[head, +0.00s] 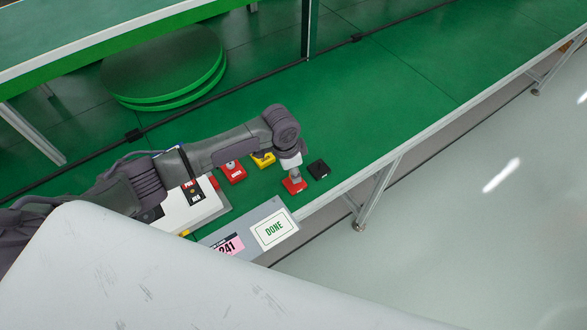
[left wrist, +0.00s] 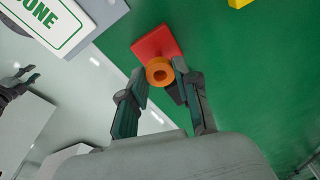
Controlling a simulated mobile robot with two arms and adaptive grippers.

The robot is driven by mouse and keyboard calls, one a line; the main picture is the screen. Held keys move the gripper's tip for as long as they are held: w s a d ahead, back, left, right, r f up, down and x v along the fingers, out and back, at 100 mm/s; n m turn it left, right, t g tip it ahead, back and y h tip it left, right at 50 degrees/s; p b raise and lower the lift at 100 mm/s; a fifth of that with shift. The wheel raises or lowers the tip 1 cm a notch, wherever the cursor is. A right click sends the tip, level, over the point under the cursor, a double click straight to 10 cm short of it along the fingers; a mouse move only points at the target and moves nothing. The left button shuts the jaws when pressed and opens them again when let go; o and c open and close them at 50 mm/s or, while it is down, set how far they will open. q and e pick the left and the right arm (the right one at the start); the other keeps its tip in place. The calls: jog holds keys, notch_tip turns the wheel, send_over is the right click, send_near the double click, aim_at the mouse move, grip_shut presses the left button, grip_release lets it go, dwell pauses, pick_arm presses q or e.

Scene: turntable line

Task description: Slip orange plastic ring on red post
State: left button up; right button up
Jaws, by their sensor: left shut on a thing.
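My left gripper (left wrist: 161,78) is shut on the orange ring (left wrist: 150,76), one finger on each side, in the left wrist view. I cannot tell whether a post is inside the hole. In the head view my left gripper (head: 294,171) points down just over the red base (head: 294,186), and the ring is not clear there. My right gripper (left wrist: 30,75) shows small at the left edge of the left wrist view, its fingers apart.
A black block (head: 318,169) sits right of the red base, with a yellow block (head: 263,160) and another red block (head: 233,173) to the left. A grey panel with a DONE card (head: 273,229) lies in front. The green table (head: 395,85) is clear farther right.

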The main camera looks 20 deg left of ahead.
pick_arm(q)
jog(key=shift+f, duration=0.6)
dwell(0.8)
jog(key=shift+f+b, duration=0.7)
jog(key=shift+f, duration=0.3)
dwell(0.4)
jog(key=o, duration=1.2)
jog(key=shift+r, duration=0.1)
jog(key=shift+r+p, duration=3.7)
jog(key=shift+p, duration=0.3)
jog(key=shift+s+f, duration=0.1)
